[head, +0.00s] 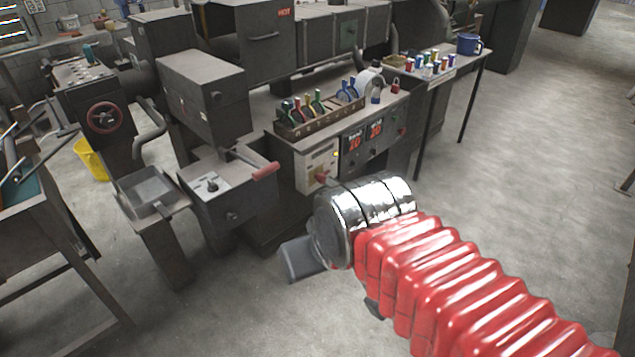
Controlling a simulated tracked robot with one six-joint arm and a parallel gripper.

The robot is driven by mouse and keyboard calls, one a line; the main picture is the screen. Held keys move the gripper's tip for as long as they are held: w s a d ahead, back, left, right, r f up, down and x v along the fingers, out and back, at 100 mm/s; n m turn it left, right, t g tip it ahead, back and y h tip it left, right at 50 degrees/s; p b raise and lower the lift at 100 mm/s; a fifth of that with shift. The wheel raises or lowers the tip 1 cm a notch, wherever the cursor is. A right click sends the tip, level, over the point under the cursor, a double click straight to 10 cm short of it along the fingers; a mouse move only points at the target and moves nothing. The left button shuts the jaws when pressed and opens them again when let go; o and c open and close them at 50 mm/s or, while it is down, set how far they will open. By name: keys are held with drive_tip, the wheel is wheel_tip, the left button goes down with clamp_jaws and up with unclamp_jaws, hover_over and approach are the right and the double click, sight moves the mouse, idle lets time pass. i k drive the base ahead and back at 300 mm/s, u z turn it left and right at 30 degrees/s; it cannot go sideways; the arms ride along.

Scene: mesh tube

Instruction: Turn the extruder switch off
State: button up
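A pale control panel (317,168) with a red knob (322,178) and a small yellow light is on the front of the grey bench cabinet. To its left, a grey machine box has a plate with a black rotary knob (212,187) and a red-handled lever (264,171). No label for the extruder switch is readable, so I cannot tell which control it is or its position. My gripper (303,260) is in front of and below the panel, apart from it. My chrome wrist and red sleeve hide most of it; only a grey finger part shows clearly.
Two dark panels with red digits (376,130) sit right of the pale panel. A rack of coloured-handled tools (318,119) and padlocks stand on the cabinet top. A side table (467,68) holds a blue mug. Open concrete floor lies to the right.

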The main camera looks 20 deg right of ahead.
sight(321, 179)
drive_tip(key=z, duration=0.05)
drive_tip(key=i, duration=1)
drive_tip(key=u, duration=0.05)
